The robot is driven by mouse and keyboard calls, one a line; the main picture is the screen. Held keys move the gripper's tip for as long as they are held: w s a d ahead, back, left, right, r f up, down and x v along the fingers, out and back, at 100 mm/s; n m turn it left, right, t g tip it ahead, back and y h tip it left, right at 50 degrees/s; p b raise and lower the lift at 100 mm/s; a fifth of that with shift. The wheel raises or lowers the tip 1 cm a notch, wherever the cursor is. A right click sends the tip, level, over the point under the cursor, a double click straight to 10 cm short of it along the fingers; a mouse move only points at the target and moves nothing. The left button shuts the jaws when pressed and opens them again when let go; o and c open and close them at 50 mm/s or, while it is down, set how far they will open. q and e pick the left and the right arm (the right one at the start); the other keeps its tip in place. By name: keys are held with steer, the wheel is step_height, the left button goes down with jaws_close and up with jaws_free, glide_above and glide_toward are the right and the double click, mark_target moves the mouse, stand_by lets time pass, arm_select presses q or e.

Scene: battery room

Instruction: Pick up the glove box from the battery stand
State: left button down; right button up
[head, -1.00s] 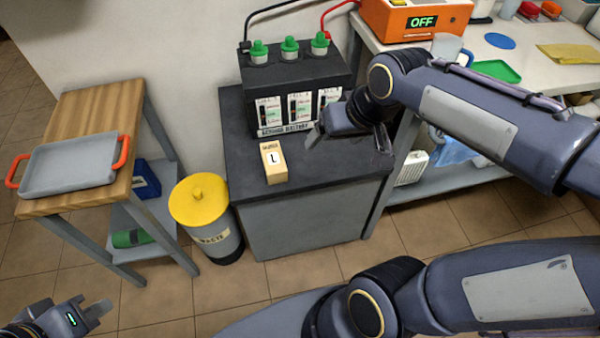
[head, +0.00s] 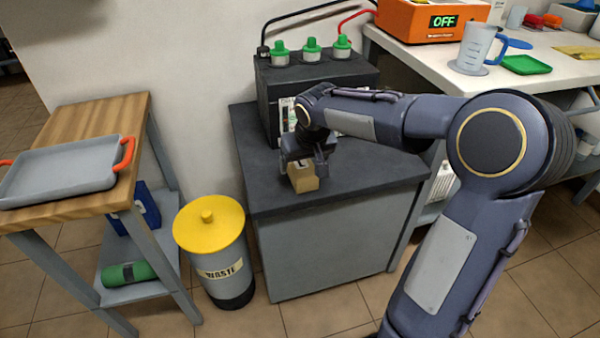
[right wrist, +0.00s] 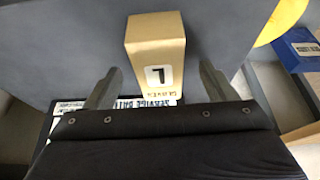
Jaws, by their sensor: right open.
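The glove box (head: 304,180) is a small tan carton on the dark top of the battery stand (head: 350,180). In the right wrist view the glove box (right wrist: 156,42) shows a label with an "L" and stands ahead of the fingertips. My right gripper (head: 304,164) is over the glove box in the head view and hides part of it. In the right wrist view my right gripper (right wrist: 158,82) is open, its two fingers apart on either side of the box's near end. My left gripper is out of view.
The black battery (head: 285,85) with green caps stands behind the box, partly hidden by my right arm. A yellow-lidded waste bin (head: 222,262) stands left of the stand. A wooden cart (head: 110,108) holds a grey tray (head: 60,172). A white bench (head: 530,85) is at right.

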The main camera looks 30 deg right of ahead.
mark_target(303, 166)
steer(key=b+x, duration=0.1)
steer(key=x, duration=0.2)
steer(key=shift+w+d+f, duration=0.1)
steer(key=shift+w+f, duration=0.05)
steer(key=shift+f, duration=0.15)
steer(key=shift+r, duration=0.1)
steer(key=c, duration=1.1)
steer(key=shift+c, duration=0.2)
